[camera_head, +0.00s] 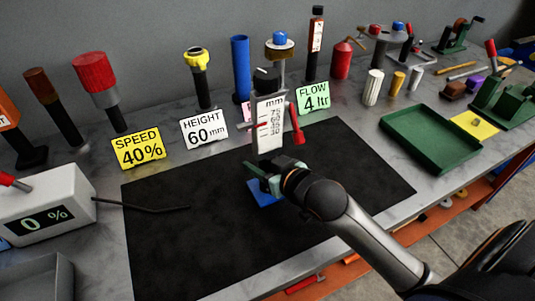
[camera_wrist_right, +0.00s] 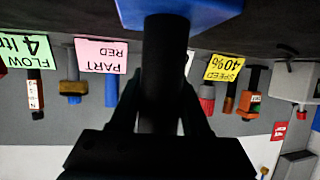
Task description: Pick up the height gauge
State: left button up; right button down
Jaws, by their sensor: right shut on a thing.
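The height gauge (camera_head: 270,122) stands upright over the black mat, with a white mm scale, a red pointer, a red side handle and a black knob on top. Its blue base (camera_head: 263,194) shows low down, partly hidden by my right gripper (camera_head: 262,174). The right gripper is shut on the gauge's dark post just above the base. In the right wrist view, the post (camera_wrist_right: 165,60) runs between the fingers (camera_wrist_right: 162,105) to the blue base (camera_wrist_right: 205,12). I cannot tell whether the base touches the mat. My left gripper is not in view.
The black mat (camera_head: 190,240) is mostly clear. Behind it stand cards reading SPEED 40% (camera_head: 138,148), HEIGHT 60 mm (camera_head: 204,129) and FLOW 4 ltr (camera_head: 313,97), with several tools. A grey 0 % box (camera_head: 75,190) with a thin rod is left; a green tray (camera_head: 430,138) is right.

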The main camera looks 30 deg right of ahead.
dwell(0.4)
jog(key=shift+w+r, duration=0.1)
jog(key=shift+r, duration=0.05)
jog(key=shift+r, duration=0.15)
